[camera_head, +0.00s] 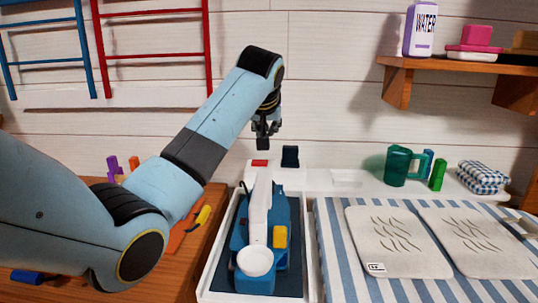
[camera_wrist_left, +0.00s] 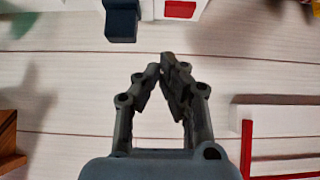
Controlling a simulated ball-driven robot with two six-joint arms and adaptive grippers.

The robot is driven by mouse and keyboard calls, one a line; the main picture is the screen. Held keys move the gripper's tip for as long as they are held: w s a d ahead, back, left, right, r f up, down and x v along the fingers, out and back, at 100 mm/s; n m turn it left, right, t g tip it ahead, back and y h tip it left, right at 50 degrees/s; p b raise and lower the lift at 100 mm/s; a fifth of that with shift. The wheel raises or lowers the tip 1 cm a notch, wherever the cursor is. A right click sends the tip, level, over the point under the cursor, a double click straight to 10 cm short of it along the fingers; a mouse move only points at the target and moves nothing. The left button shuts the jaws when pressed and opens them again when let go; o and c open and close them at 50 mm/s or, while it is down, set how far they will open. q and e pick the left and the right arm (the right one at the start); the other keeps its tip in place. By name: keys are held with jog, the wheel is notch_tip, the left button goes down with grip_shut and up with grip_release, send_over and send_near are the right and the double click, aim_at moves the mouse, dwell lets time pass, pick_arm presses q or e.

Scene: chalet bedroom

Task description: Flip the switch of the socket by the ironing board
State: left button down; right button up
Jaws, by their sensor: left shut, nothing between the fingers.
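The socket, a white block (camera_head: 274,169) at the wall behind the ironing things, carries a red switch (camera_head: 260,162) and a dark navy plug-like piece (camera_head: 290,157). In the left wrist view the red switch (camera_wrist_left: 180,9) and the navy piece (camera_wrist_left: 122,22) show at the top edge. My left gripper (camera_head: 264,146) points down just above and behind the red switch, apart from it. Its fingertips (camera_wrist_left: 167,62) are together and empty. The striped ironing board (camera_head: 335,285) lies at the right. My right gripper is not in view.
A blue-and-white iron (camera_head: 258,225) stands in a white-edged tray (camera_head: 213,270) in front of the socket. A green jug (camera_head: 397,167), a green bottle (camera_head: 437,175) and folded checked cloth (camera_head: 482,177) stand right. A wooden shelf (camera_head: 450,66) juts out above. Towel racks hang upper left.

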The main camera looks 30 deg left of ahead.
aim_at(260, 163)
pick_arm(q)
jog(key=x, duration=0.6)
jog(key=shift+s+b, duration=0.1)
jog(key=shift+b, duration=0.25)
notch_tip(260, 163, down, 3)
jog(key=shift+d+r, duration=0.1)
jog(key=shift+r, duration=0.15)
jog(key=shift+f, duration=0.65)
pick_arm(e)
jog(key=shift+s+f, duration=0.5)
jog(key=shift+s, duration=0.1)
